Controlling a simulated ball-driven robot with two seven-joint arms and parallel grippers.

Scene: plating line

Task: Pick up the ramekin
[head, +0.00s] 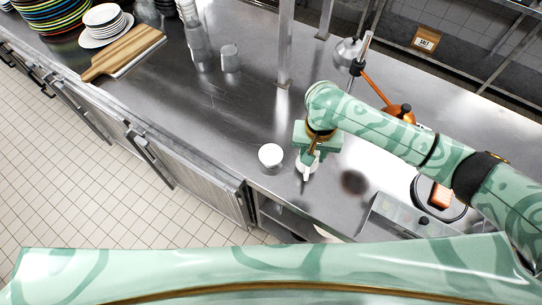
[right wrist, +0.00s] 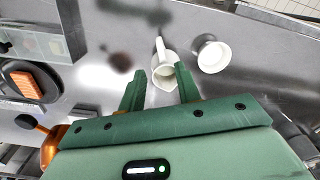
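A round white cup (head: 270,154), which looks like the ramekin, stands on the steel counter. It also shows in the right wrist view (right wrist: 211,54), to the right of my fingers and clear of them. In the head view the jug (head: 303,168) is partly hidden by my right gripper (head: 311,158). My right gripper (right wrist: 160,74) is open above the jug, with its two fingers on either side of it. I cannot tell whether they touch it. My left gripper is not in view.
A steel tray (head: 392,217) lies right of the jug near the front edge, with a round black-rimmed thing and orange block (head: 441,196) behind. A copper pan (head: 400,112) is at the back. Metal cups (head: 231,60) and a wooden board (head: 125,52) are left; counter between is clear.

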